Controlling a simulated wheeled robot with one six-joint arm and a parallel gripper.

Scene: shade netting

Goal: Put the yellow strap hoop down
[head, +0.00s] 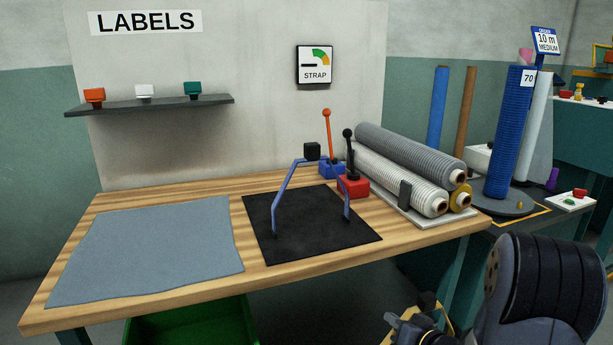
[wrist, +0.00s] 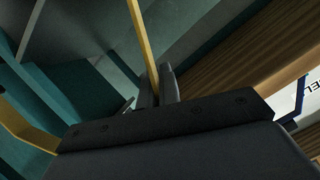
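The yellow strap hoop shows in the wrist view as a thin yellow band (wrist: 142,40) running up from between my fingertips, with another yellow length (wrist: 24,130) at the left edge. My gripper (wrist: 160,86) is shut on the band. In the head view my gripper (head: 415,326) is low at the bottom, in front of the table's right end, with a bit of yellow (head: 446,324) beside it. Most of the hoop is hidden or out of frame there. A blue hoop (head: 281,190) stands on the black mat (head: 325,240) on the wooden table (head: 200,289).
A grey-blue sheet (head: 150,250) lies at the table's left. A green bin (head: 190,325) is below the table. The mat's front part is bare.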

